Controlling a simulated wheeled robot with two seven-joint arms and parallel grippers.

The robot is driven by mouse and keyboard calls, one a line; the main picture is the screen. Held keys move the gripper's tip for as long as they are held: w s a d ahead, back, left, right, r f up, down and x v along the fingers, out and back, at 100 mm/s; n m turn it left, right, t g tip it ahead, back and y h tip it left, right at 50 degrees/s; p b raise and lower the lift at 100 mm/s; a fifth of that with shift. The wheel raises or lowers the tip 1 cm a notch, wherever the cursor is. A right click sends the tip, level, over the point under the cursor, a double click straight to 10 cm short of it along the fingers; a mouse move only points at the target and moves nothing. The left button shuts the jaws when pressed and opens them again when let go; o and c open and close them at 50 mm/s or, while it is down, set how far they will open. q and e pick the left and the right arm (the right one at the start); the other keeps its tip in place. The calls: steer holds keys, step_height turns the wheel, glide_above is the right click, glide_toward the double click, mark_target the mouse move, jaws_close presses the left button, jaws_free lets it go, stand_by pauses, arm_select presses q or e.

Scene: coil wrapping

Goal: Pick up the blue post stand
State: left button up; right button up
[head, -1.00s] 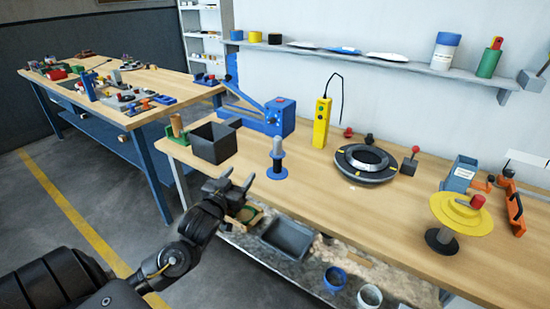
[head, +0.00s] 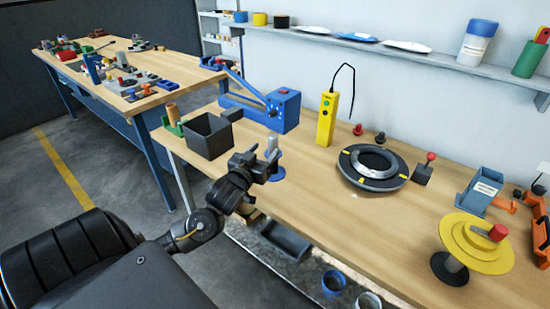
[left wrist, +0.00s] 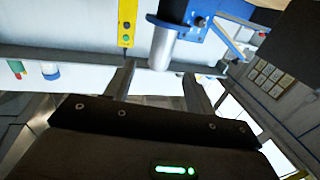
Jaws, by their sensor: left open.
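The blue post stand (head: 276,174) stands upright near the front edge of the workbench. It has a round blue base and a grey post, partly hidden by my left gripper. My left gripper (head: 265,163) is open, right at the stand in the head view. In the left wrist view, which looks upside down, the grey post (left wrist: 163,48) shows beyond and between the two open fingers (left wrist: 158,88). I cannot tell whether a finger touches it. My right gripper is not in view.
A dark open bin (head: 208,137) is left of the stand, with a blue machine (head: 283,112) behind it. A yellow pendant (head: 327,118) and a black ring (head: 345,165) are to the right. Bare wooden bench top (head: 340,225) lies in front of the ring.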

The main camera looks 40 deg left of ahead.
mark_target(276, 137)
arm_select(q)
steer(key=x, duration=0.3)
steer(key=shift+f, duration=0.1)
steer(key=shift+w, duration=0.2)
steer(key=shift+a, duration=0.1)
steer(key=x, duration=0.1)
steer(key=p+x, duration=0.1)
steer(key=x, duration=0.1)
steer(key=p+x, duration=0.1)
steer(key=shift+w+r, duration=0.25)
steer(key=shift+w, duration=0.35)
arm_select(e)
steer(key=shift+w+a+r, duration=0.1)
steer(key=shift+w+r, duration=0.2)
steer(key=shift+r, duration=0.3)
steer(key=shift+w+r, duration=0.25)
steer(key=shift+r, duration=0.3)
arm_select(q)
jaws_close()
